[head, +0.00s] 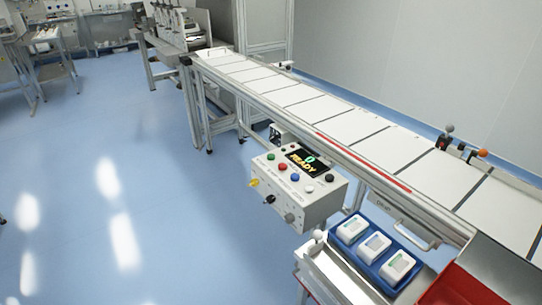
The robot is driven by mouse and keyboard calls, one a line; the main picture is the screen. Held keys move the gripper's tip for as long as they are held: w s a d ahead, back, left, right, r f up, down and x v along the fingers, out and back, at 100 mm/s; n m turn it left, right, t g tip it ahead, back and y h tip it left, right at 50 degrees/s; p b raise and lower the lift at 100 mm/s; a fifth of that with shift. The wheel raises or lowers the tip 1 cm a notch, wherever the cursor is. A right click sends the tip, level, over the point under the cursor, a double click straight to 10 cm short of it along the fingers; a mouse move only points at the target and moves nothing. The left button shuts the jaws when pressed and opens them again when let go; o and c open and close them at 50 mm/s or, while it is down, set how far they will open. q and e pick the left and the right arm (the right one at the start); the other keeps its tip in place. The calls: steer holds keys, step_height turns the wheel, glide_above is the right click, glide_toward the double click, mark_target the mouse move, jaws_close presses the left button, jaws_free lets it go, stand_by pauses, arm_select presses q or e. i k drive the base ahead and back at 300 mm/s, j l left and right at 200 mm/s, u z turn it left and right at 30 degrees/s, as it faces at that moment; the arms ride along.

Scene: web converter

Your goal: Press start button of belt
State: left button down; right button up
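A grey control box (297,189) is mounted on the near side of the conveyor belt (300,93). Its top carries a lit display (307,163) reading "READY" in yellow with a green mark above. Several coloured buttons sit on the top: a green button (271,156), a red button (283,167), a blue button (294,177), a white button (309,189) and a black button (329,178). Their labels are too small to read. A yellow part (254,183) and dark knobs are on the front face. Neither of my grippers shows in the head view.
A blue tray (339,253) with white devices stands at the lower right, beside a red bin (448,288). Machinery stands at the belt's far end, with workbenches (60,40) at the back left. The blue floor (150,180) left of the box is clear.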

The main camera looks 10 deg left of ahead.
mark_target(270, 157)
steer(key=i+j+z, duration=0.1)
steer(key=z, duration=0.55)
steer(key=i+j+z, duration=0.15)
steer(key=j, duration=0.2)
steer(key=i+j+z, duration=0.15)
steer(key=j, duration=0.2)
steer(key=i+j+z, duration=0.1)
steer(key=j, duration=0.25)
steer(key=i+j+z, duration=0.15)
steer(key=j, duration=0.25)
steer(key=i+j+z, duration=0.15)
steer(key=j, duration=0.25)
